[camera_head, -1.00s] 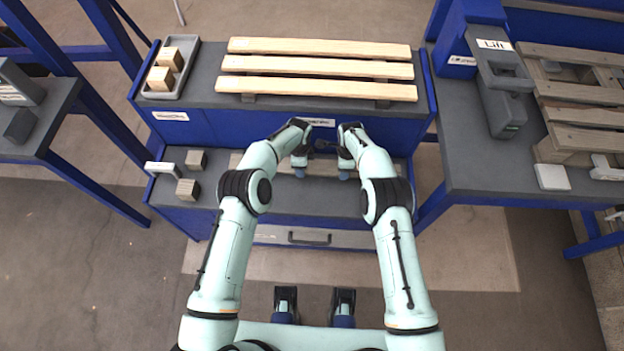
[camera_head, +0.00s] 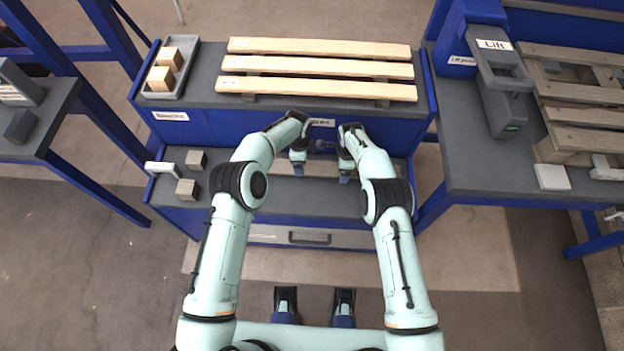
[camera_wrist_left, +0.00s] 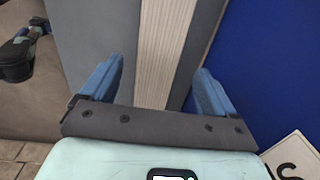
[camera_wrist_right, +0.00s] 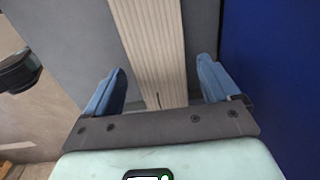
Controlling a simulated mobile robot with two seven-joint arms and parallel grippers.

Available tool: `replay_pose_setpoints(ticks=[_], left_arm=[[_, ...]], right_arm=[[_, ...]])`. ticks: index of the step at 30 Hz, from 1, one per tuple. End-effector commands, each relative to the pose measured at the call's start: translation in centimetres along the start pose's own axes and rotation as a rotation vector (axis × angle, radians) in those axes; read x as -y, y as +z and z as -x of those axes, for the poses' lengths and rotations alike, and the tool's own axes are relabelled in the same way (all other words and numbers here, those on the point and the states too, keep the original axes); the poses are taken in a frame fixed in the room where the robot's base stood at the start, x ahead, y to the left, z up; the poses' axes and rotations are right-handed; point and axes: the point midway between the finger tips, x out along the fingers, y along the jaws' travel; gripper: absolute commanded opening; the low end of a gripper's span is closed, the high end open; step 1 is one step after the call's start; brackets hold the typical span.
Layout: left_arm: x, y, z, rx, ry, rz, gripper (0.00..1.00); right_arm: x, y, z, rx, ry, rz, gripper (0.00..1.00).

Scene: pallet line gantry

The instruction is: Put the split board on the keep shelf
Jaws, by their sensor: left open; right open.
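A pale wooden board lies on the grey lower ledge (camera_head: 330,205) of the blue bench, mostly hidden by my arms in the head view. In the left wrist view the board (camera_wrist_left: 160,45) runs between the open fingers of my left gripper (camera_wrist_left: 160,72). In the right wrist view the board (camera_wrist_right: 150,45) runs between the open fingers of my right gripper (camera_wrist_right: 161,70). A short dark line on it there looks like a split. Neither gripper is shut on it. I cannot tell which surface is the keep shelf; the bench labels are too small to read.
Three pale boards (camera_head: 320,68) lie on the bench top. A grey tray (camera_head: 190,60) with wooden blocks stands at its left. Two loose blocks (camera_head: 187,188) sit on the ledge's left end. A right-hand table holds a pallet (camera_head: 580,120) and a grey "Lift" device (camera_head: 503,90).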

Motion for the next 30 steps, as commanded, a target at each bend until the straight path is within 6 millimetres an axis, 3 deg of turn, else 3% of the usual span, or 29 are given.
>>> replay_pose_setpoints(ticks=[6,12,24,30], left_arm=[[0.0,-0.3,3.0,-0.005,-0.002,-0.003,0.89],[-0.1,-0.2,4.0,-0.003,0.001,-0.002,0.89],[-0.1,-0.3,3.9,-0.003,0.002,-0.003,0.89],[-0.1,-0.3,3.9,-0.004,0.002,-0.003,0.89]], right_arm=[[-0.1,0.2,0.0,0.002,0.001,0.002,0.89],[0.0,0.2,0.4,0.002,0.000,0.002,0.89],[0.0,0.3,6.2,0.005,-0.002,0.004,0.89],[0.0,0.4,7.8,0.005,-0.001,0.004,0.89]])
